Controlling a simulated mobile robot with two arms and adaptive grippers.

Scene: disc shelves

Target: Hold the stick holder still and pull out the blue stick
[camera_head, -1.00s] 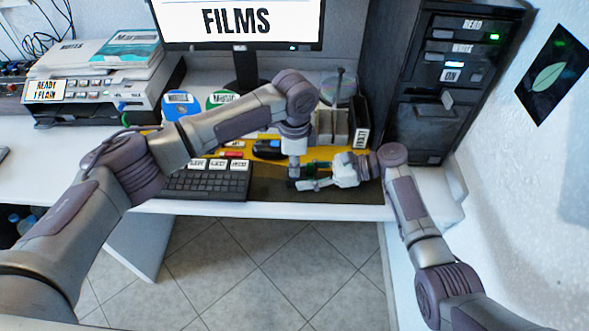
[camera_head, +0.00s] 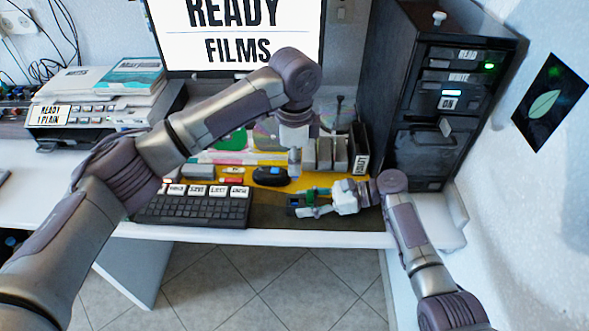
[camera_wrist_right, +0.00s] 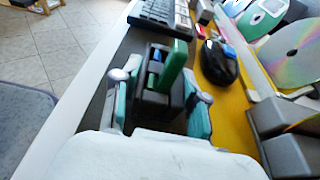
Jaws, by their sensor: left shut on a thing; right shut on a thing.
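The stick holder (camera_wrist_right: 160,101) is a small black block on the dark mat, and it also shows in the head view (camera_head: 297,203). A tall green stick (camera_wrist_right: 172,66) stands in it, and bits of blue show in its slots. My right gripper (camera_wrist_right: 158,106) is shut on the holder, one teal-padded finger on each side. My left gripper (camera_head: 294,172) points down, above the holder in the head view and out of the right wrist view. It is shut on a slim thing, apparently the blue stick, largely hidden by its fingers.
A black keyboard (camera_head: 195,209) lies left of the holder. A black mouse (camera_head: 270,176) sits behind on the yellow mat. Grey boxes (camera_head: 325,153), discs and a dark tower (camera_head: 440,100) stand behind. The desk's front edge is close.

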